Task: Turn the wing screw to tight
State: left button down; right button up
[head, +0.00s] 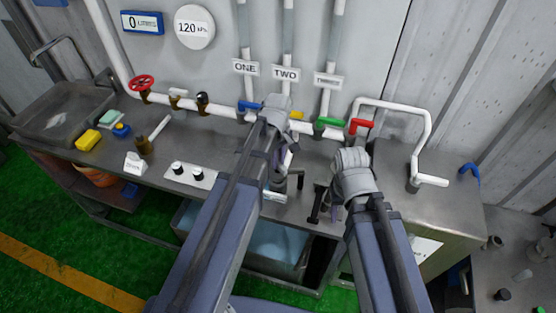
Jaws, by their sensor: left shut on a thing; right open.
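My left gripper (281,165) hangs over the metal bench (232,155) near its middle, below the yellow handle. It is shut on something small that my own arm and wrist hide. I cannot make out a wing screw for certain; the spot at the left gripper is mostly covered. A grey upright fitting (296,178) stands just to the right of the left gripper. My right gripper (338,204) is open, beside a black handled part (318,203). Its fingers are mostly hidden under the wrist.
A white pipe with a red wheel (141,83) and blue (249,106), green (329,122) and red (360,125) handles runs behind. A bent white pipe (425,135) rises at right.

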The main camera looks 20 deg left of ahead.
pick_arm(q)
jog(key=m, duration=0.5)
jog(key=shift+m, duration=2.4)
jog(key=c, duration=0.8)
grip_release()
jog(key=shift+r, duration=0.15)
notch_tip(320, 180, up, 8)
jog(key=p, duration=0.8)
jog(key=shift+f, duration=0.2)
